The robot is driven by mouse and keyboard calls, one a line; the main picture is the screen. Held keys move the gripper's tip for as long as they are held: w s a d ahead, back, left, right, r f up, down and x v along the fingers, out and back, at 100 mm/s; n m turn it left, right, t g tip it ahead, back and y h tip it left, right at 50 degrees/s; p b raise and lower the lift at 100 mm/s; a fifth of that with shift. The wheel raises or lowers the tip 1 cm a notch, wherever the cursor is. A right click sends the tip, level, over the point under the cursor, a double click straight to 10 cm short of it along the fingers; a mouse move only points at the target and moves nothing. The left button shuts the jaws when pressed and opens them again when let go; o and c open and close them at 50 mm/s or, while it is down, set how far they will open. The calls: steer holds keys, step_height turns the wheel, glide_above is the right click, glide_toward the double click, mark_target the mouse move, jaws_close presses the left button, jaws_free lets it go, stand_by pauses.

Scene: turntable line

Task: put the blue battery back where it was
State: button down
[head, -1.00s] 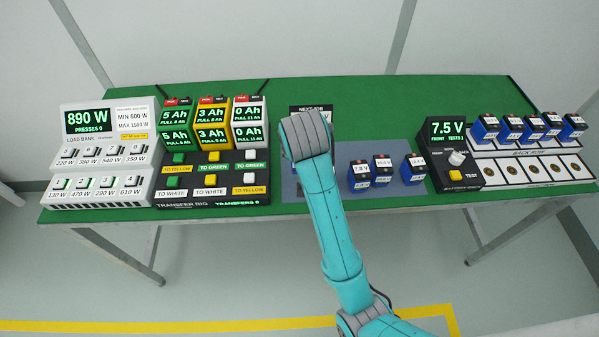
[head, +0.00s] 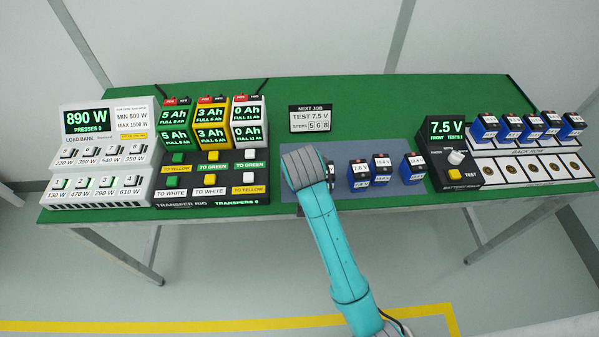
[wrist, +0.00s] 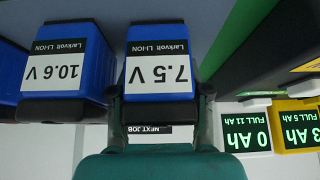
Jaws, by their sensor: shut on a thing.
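In the wrist view a blue battery (wrist: 161,50) with a black end and a white label reading 7.5 V sits between the fingers of my gripper (wrist: 160,103), which is shut on it. In the head view my arm's end (head: 303,165) is over the left part of the grey-blue mat (head: 290,193) and hides the held battery and the fingers. I cannot tell whether the battery touches the mat. A second blue battery (wrist: 66,65), labelled 10.6 V, stands close beside it in the wrist view.
More blue batteries (head: 360,174) (head: 383,169) (head: 413,168) stand on the mat to the right. The tester (head: 450,155) reads 7.5 V, beside a rack (head: 530,152) with several batteries. The transfer rig (head: 213,185) is left of the mat. A NEXT JOB sign (head: 311,119) stands behind.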

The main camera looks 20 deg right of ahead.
steer(key=shift+f, duration=0.1)
steer(key=c, duration=0.8)
jaws_free()
steer(key=shift+r, duration=0.3)
steer(key=v, duration=1.1)
steer(key=shift+s+r, duration=0.2)
steer(key=shift+s, duration=0.1)
steer(key=shift+a+f, duration=0.1)
